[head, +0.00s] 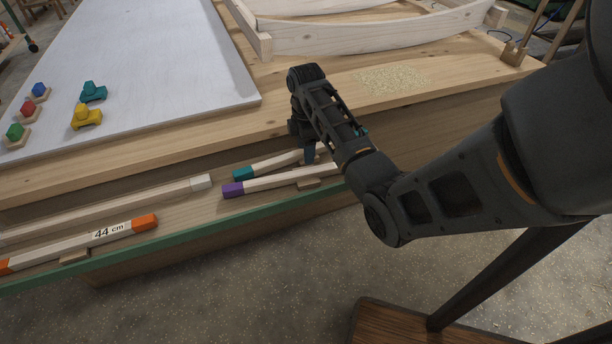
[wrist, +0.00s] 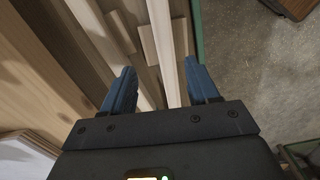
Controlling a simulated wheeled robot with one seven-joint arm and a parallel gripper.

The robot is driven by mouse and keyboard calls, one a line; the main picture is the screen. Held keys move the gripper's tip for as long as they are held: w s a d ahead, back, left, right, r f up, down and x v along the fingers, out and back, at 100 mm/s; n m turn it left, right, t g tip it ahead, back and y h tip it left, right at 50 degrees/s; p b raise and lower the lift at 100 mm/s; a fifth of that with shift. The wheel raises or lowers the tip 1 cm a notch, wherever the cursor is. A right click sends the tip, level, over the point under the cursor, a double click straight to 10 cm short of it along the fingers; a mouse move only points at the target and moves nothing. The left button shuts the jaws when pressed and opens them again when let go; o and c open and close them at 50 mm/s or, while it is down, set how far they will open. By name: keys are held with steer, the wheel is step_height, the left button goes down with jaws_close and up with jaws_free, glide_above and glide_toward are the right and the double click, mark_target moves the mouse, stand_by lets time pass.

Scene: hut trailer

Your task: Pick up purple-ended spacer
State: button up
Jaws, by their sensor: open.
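The purple-ended spacer (head: 270,183) is a pale wooden bar with a purple left end, lying in the bench's lower trough near the green front edge. My gripper (head: 309,156) points down at its right part, where the arm hides some of the bar. In the wrist view my gripper (wrist: 160,68) is open, with blue fingers on either side of a pale bar (wrist: 163,40), which appears to be this spacer. Its purple end is out of that view. I cannot tell how far the fingertips reach down beside it.
A teal-ended spacer (head: 268,164) lies just behind. An unmarked white-ended bar (head: 150,198) and an orange-ended 44 cm bar (head: 110,232) lie to the left. A green edge strip (head: 190,236) borders the trough. Small wooden rests (head: 308,184) sit under the bars.

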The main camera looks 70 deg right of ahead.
mark_target(306, 171)
steer(key=shift+s+a+f, duration=0.1)
steer(key=shift+a+f, duration=0.1)
steer(key=shift+f, duration=1.7)
steer(key=shift+s+a+f, duration=0.1)
steer(key=shift+a+f, duration=0.05)
steer(key=shift+f, duration=1.7)
jaws_close()
